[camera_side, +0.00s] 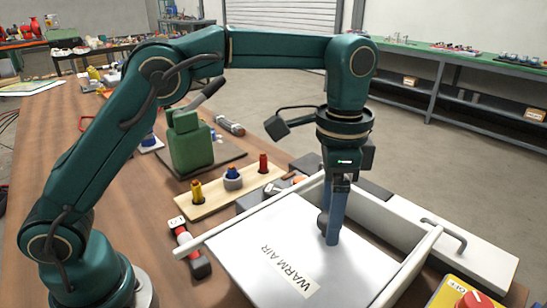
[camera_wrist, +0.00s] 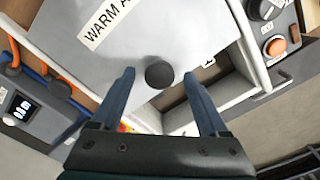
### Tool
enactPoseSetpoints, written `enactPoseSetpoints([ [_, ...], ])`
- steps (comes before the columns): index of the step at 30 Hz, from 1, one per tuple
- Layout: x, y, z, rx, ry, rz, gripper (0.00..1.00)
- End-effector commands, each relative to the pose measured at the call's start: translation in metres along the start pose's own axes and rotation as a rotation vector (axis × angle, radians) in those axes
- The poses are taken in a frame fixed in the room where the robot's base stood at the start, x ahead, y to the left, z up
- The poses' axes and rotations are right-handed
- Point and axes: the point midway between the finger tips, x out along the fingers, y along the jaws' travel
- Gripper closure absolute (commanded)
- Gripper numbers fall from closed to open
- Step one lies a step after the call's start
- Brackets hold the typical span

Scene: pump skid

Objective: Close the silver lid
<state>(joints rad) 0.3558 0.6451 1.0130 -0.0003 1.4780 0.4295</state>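The silver lid (camera_side: 290,255) is a flat pale panel with a "WARM AIR" label, lying in a white-framed box (camera_side: 433,240). In the wrist view the lid (camera_wrist: 120,62) carries a dark round knob (camera_wrist: 159,74). An uncovered part of the box interior (camera_wrist: 178,112) shows past the lid's edge, nearer the gripper. My gripper (camera_side: 332,238) points down at the lid, its blue fingers apart. In the wrist view the fingers stand on either side of the knob with visible gaps. In the side view the fingers partly hide the knob.
Left of the box are a wooden block with coloured plugs (camera_side: 225,192), a red-and-black tool (camera_side: 190,248) and a green machine (camera_side: 190,145). A yellow box with a red button (camera_side: 465,296) stands at the front right. The wrist view shows a display unit (camera_wrist: 25,108) and a control panel (camera_wrist: 275,40).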

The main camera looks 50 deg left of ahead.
Motion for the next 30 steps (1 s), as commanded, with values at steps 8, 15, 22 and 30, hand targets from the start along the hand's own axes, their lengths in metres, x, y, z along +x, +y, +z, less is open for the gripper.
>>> enactPoseSetpoints([
  [8, 0.000, 0.000, 0.000, 0.000, -0.004, 0.001, 0.23],
  [15, -0.018, 0.000, -0.001, 0.000, 0.000, 0.000, 0.23],
  [22, -0.038, 0.000, -0.001, 0.000, -0.001, 0.000, 0.23],
  [30, -0.049, 0.000, 0.000, 0.000, -0.003, 0.001, 0.23],
])
